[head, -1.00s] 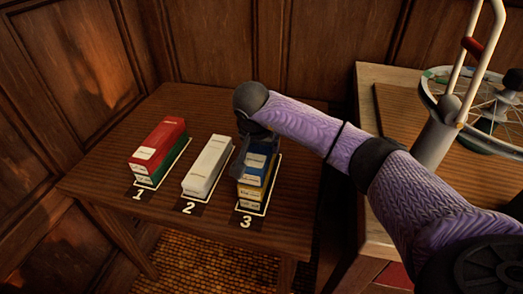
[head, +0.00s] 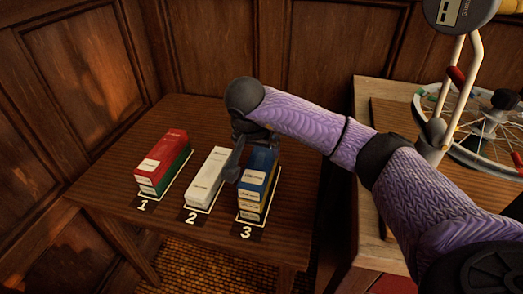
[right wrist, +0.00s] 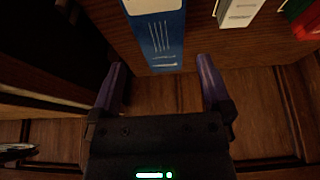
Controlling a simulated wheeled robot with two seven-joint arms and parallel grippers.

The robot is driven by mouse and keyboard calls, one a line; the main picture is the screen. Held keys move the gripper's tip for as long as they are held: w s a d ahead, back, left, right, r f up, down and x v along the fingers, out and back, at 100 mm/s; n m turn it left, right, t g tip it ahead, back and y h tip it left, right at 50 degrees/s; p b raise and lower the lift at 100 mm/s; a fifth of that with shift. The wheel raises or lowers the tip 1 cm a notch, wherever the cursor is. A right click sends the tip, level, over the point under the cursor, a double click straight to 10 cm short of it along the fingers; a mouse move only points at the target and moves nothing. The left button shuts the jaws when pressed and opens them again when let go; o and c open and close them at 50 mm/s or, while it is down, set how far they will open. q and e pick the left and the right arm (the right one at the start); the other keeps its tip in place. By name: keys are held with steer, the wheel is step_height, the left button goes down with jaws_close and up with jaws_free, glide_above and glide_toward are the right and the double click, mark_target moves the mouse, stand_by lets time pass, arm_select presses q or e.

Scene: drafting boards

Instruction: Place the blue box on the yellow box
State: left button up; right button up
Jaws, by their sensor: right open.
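The blue box (head: 257,163) lies at the top of the stack on spot 3, directly on the yellow box (head: 251,192). Only the yellow box's end and a sliver of side show. My right gripper (head: 236,160) is at the back left of the stack, and part of it hides the blue box's far end. In the right wrist view its two purple fingers (right wrist: 162,85) are apart with nothing between them. The blue box (right wrist: 160,38) is beyond the fingertips there, with a visible gap. My left gripper is in neither view.
A red box (head: 162,150) lies on a green box (head: 178,172) at spot 1. A white box (head: 207,178) lies at spot 2, close left of the stack. The wooden table (head: 110,180) is clear around them. A side desk with a spoked wheel (head: 487,128) stands right.

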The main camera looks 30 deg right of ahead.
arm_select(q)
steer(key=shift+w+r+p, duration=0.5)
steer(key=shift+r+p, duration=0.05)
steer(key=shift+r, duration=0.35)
arm_select(e)
steer(key=v, duration=0.5)
